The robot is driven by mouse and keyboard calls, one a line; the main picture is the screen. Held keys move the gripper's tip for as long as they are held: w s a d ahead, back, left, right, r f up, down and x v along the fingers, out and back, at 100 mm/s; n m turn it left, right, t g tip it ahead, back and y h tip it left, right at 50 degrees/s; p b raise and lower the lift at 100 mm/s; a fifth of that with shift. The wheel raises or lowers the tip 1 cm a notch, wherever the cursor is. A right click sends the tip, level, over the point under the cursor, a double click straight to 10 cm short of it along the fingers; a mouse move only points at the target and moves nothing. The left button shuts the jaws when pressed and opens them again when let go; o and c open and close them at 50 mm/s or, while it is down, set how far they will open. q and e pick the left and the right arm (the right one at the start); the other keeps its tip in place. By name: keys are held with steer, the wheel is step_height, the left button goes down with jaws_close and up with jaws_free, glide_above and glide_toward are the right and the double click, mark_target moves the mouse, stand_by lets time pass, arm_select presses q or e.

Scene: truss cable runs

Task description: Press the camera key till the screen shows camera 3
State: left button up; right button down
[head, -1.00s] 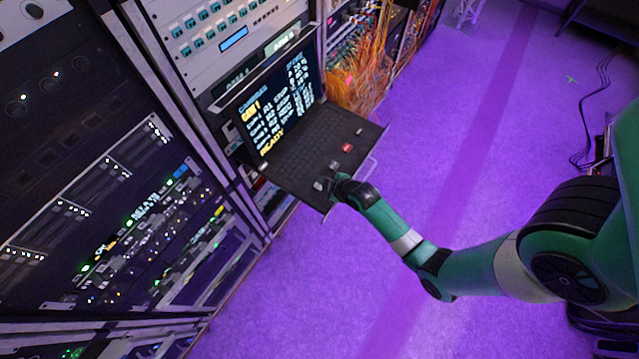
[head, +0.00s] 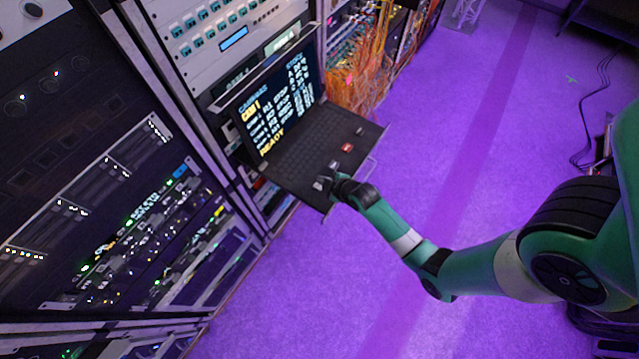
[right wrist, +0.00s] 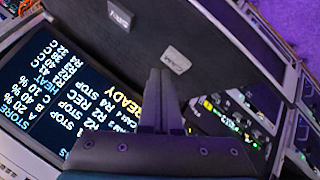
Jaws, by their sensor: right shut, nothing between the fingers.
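The screen (head: 280,103) stands at the back of a pulled-out keyboard drawer (head: 300,150). It lists cameras, with a yellow line that looks like CAM 1 and READY at the bottom. It also shows sideways in the right wrist view (right wrist: 70,110). The grey camera key, marked CAM (right wrist: 176,60), sits on the black drawer top. In the head view it seems to be the pale key (head: 319,184) at the near corner. My right gripper (right wrist: 160,74) is shut and empty, its tips close beside the CAM key in the picture; I cannot tell whether they touch. My left gripper is out of view.
Another grey key (right wrist: 118,18) lies farther along the drawer, with a red key (head: 347,147) and a dark key (head: 360,132) beyond. Equipment racks (head: 90,170) stand at the left. Orange cables (head: 352,80) hang behind the drawer.

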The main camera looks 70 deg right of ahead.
steer(key=shift+f, duration=0.35)
steer(key=shift+f+b, duration=0.4)
steer(key=shift+b, duration=0.05)
stand_by(0.4)
steer(key=shift+r+p, duration=0.8)
steer(key=shift+p, duration=0.05)
step_height(320, 180, up, 5)
steer(key=p, duration=0.5)
steer(key=shift+r, duration=0.1)
stand_by(3.7)
